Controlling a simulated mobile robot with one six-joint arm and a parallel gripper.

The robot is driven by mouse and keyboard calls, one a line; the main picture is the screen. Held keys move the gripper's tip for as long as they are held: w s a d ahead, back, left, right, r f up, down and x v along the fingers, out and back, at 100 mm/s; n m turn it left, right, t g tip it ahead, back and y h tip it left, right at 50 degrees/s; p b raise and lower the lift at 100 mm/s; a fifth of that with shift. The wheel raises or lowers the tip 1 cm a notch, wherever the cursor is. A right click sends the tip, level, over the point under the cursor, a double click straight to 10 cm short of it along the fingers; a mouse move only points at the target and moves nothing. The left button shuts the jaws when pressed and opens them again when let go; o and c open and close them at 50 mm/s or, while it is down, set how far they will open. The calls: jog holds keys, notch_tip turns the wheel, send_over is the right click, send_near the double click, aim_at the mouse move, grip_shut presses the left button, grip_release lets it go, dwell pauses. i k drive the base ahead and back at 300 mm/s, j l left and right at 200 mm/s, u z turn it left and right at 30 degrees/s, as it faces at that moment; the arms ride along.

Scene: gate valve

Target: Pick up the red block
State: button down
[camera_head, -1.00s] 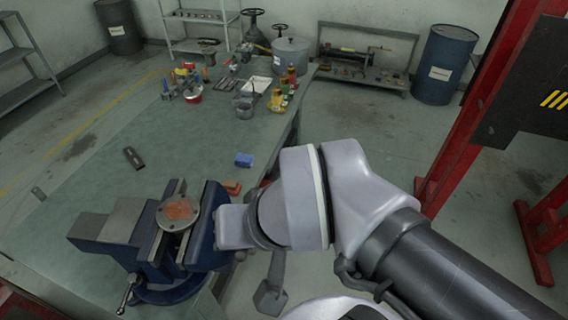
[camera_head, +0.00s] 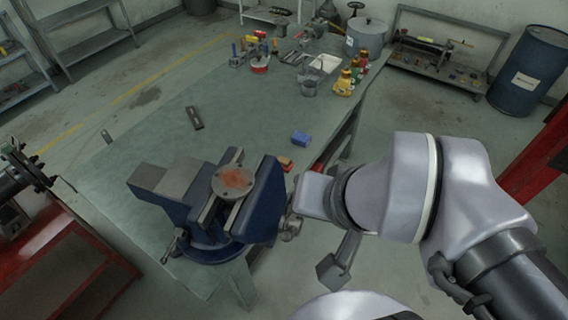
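A blue block (camera_head: 301,138) lies a little behind the orange-red block. My arm reaches in from the lower right, with its pale wrist links right of the vise. My gripper's fingers do not show.
The vise holds a round rusty flange (camera_head: 233,181). A dark metal piece (camera_head: 195,118) lies on the bench's left part. A grey pot (camera_head: 365,37), bottles (camera_head: 345,82) and tools crowd its far end. A blue barrel (camera_head: 530,70) stands right. The bench's middle is clear.

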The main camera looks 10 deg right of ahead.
aim_at(286, 163)
jog(key=i+l+z, duration=0.1)
jog(key=i+l, duration=0.7)
jog(key=i, duration=0.15)
jog(key=z, duration=0.05)
